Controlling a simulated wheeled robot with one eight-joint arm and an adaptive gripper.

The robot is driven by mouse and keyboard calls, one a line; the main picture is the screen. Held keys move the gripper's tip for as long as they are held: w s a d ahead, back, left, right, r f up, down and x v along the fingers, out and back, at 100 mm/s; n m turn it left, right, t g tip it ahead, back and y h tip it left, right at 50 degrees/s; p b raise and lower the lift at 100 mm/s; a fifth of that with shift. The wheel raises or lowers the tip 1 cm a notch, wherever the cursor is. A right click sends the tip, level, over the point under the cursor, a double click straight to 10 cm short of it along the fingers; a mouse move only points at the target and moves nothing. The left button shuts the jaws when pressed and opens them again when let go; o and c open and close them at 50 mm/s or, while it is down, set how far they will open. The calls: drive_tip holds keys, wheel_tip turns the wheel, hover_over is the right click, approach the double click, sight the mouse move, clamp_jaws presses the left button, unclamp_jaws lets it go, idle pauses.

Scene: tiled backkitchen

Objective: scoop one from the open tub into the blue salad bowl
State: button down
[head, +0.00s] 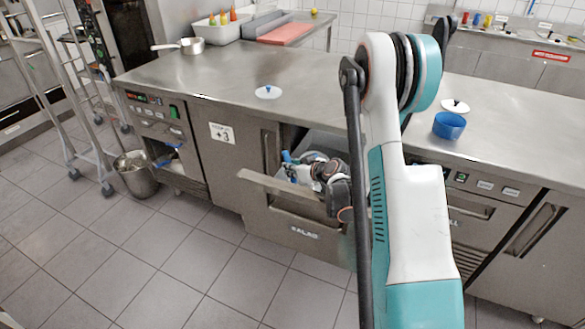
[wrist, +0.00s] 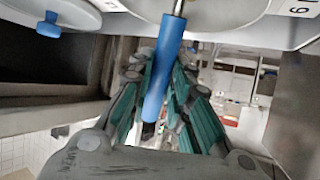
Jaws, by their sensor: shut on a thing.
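The blue salad bowl (head: 449,125) stands on the counter to the right of my arm. My gripper (head: 308,170) is down inside the open drawer marked SALAD (head: 290,222). In the wrist view my gripper (wrist: 160,95) is shut on the blue handle (wrist: 162,75) of a utensil, between its teal finger pads. A thin metal shaft (wrist: 179,6) runs from the handle out of the top of the picture. The utensil's working end is hidden. White round tub shapes (wrist: 225,12) show beyond the handle. I cannot tell which tub is open, and their contents are hidden.
A white lid with a blue knob (wrist: 48,26) shows at the wrist view's upper left. White discs lie on the counter, one at left (head: 267,92) and one beside the bowl (head: 455,106). The counter between is largely clear.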

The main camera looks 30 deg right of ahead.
idle(0.3)
wheel_tip(320, 180, up, 12)
drive_tip(key=p, duration=0.6)
drive_tip(key=shift+r+p, duration=0.25)
drive_tip(key=shift+p, duration=0.15)
idle(0.5)
